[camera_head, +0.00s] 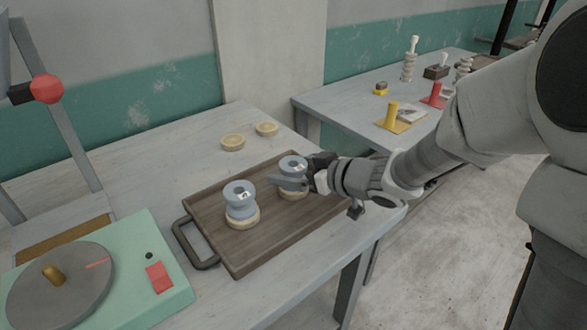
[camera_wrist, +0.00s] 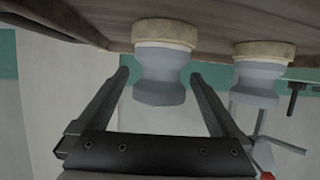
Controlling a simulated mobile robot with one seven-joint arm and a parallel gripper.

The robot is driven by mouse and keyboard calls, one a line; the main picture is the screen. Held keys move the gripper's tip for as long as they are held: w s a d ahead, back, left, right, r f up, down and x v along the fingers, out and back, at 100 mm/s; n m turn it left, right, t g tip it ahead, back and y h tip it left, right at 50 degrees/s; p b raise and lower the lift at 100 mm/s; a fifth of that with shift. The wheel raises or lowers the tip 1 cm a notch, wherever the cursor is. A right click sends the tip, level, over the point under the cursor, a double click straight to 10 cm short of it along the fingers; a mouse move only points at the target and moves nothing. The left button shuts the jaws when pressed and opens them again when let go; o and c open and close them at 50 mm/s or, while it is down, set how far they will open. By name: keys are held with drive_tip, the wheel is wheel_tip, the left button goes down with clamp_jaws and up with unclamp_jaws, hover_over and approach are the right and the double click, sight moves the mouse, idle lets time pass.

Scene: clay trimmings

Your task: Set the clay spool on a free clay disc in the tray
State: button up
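In the head view, a blue-grey clay spool (camera_head: 291,163) stands upright on a pale clay disc (camera_head: 294,195) on the right part of the wooden tray (camera_head: 266,239). A second similar spool (camera_head: 240,190) stands upright on another disc (camera_head: 243,222) to its left in the tray. My gripper (camera_head: 291,178) is at the right spool. The wrist view is upside down: my gripper (camera_wrist: 160,75) has its two fingers apart, one on each side of the nearer spool (camera_wrist: 160,73), with narrow gaps. That spool rests on its disc (camera_wrist: 166,31).
Two loose discs, a left one (camera_head: 232,143) and a right one (camera_head: 266,129), lie on the table behind the tray. A green turntable unit (camera_head: 128,262) stands front left. A second table (camera_head: 350,105) at back right holds small items.

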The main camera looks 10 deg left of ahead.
drive_tip(key=shift+r, duration=0.15)
drive_tip(key=shift+s+d+r, duration=0.1)
drive_tip(key=shift+d+r, duration=0.1)
drive_tip(key=p+v, duration=0.4)
drive_tip(key=v, duration=0.7)
drive_tip(key=shift+d, duration=0.2)
drive_tip(key=d+r+m+t+h, duration=0.2)
drive_tip(key=d+r+m+h, duration=0.2)
drive_tip(key=d+h, duration=0.3)
drive_tip(key=d+r+m+t+h, duration=0.25)
drive_tip(key=d+r+h, duration=0.2)
drive_tip(key=d, duration=0.35)
drive_tip(key=s+f+m+g, duration=0.1)
drive_tip(key=s+m+g, duration=0.1)
drive_tip(key=s, duration=0.6)
drive_tip(key=s+a+f+m+g, duration=0.1)
drive_tip(key=s+g, duration=0.3)
drive_tip(key=s, duration=0.5)
drive_tip(key=shift+f+m, duration=0.35)
drive_tip(key=shift+m, duration=0.5)
drive_tip(key=shift+s+a+r+g, duration=0.1)
drive_tip(key=shift+g, duration=0.15)
